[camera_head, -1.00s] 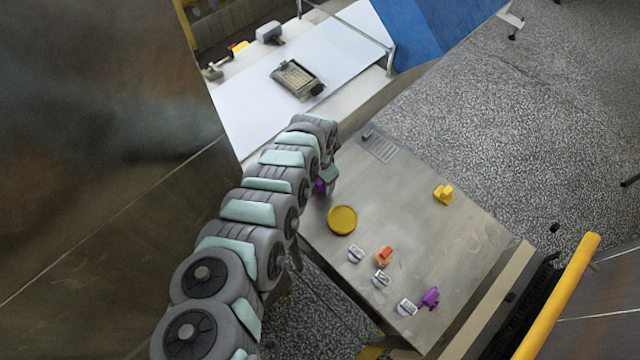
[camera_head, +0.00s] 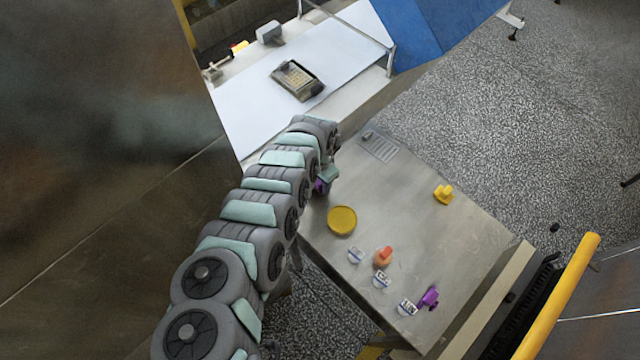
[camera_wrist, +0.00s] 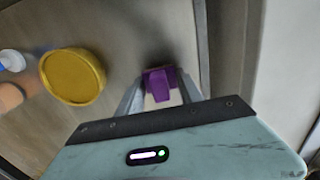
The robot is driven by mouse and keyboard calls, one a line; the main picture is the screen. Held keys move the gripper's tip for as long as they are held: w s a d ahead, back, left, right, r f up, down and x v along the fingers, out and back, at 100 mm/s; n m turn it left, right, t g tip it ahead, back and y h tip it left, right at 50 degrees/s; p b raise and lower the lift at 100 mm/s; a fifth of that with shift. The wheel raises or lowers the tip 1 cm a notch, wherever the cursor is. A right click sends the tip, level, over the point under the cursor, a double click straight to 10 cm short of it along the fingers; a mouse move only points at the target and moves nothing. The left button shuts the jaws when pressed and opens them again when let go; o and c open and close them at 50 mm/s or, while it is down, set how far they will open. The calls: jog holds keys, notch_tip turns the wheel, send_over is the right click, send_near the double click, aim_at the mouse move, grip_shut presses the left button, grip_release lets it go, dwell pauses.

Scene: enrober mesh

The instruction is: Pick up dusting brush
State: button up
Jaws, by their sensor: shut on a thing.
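My gripper (camera_wrist: 160,88) is shut on a purple thing (camera_wrist: 158,84) with a pale part nearer the palm. It may be the dusting brush, but the view is too coarse to be sure. In the head view my gripper (camera_head: 326,182) is at the upper left edge of the metal table, with a bit of purple showing under it. My arm hides most of it there. Another purple object (camera_head: 429,298) lies at the table's lower right; its kind is unclear.
The metal table (camera_head: 450,240) holds a round yellow lid or tub (camera_head: 342,220), an orange item (camera_head: 383,257), several small white labelled pieces (camera_head: 407,307) and a yellow block (camera_head: 443,195). A white belt (camera_head: 250,120) with a dark tray (camera_head: 297,80) lies beyond. The table's middle is mostly clear.

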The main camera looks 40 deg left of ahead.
grip_shut()
jog(key=shift+r, duration=0.2)
jog(key=shift+r, duration=0.55)
notch_tip(320, 180, up, 18)
jog(key=shift+r+p, duration=0.25)
jog(key=shift+p, duration=0.1)
